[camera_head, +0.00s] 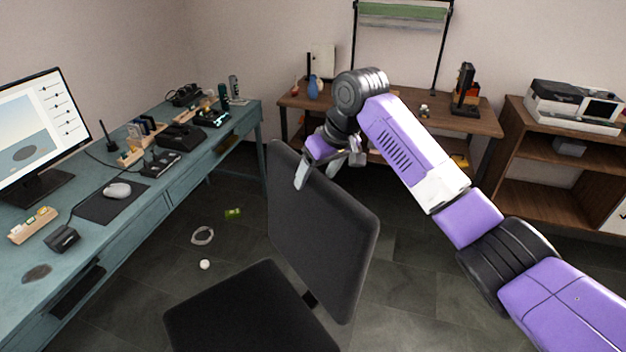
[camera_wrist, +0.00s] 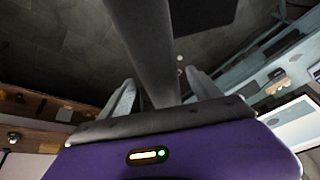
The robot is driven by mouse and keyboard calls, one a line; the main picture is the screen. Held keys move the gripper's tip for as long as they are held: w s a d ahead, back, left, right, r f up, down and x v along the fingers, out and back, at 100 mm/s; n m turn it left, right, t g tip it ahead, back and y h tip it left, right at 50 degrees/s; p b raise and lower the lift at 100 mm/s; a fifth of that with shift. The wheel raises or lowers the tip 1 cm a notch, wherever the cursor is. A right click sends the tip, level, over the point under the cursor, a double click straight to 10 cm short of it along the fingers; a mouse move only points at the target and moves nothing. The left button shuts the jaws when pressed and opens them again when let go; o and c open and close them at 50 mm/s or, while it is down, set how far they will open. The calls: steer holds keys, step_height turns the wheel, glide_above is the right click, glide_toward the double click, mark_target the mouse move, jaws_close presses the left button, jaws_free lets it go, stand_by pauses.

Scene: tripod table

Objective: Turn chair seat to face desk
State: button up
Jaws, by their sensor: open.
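The chair has a dark grey backrest (camera_head: 322,235) and a black seat (camera_head: 250,312), near the bottom centre of the head view. The backrest stands on the seat's far right side, so the seat points toward the lower left. The teal desk (camera_head: 150,215) runs along the left, with floor between it and the chair. My gripper (camera_head: 327,160) is at the backrest's top edge, open, with one finger on the near face and the rest behind it. In the wrist view the backrest edge (camera_wrist: 152,45) lies between the two open fingers. Whether they touch it is unclear.
A monitor (camera_head: 38,130), a mouse (camera_head: 117,190) and small devices stand on the desk. A green item (camera_head: 233,214), a ring (camera_head: 202,235) and a white ball (camera_head: 205,264) lie on the floor. A wooden table (camera_head: 390,115) and shelf (camera_head: 545,150) stand behind.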

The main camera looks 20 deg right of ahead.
steer(key=shift+x, duration=1.5)
steer(key=shift+c, duration=0.4)
jaws_close()
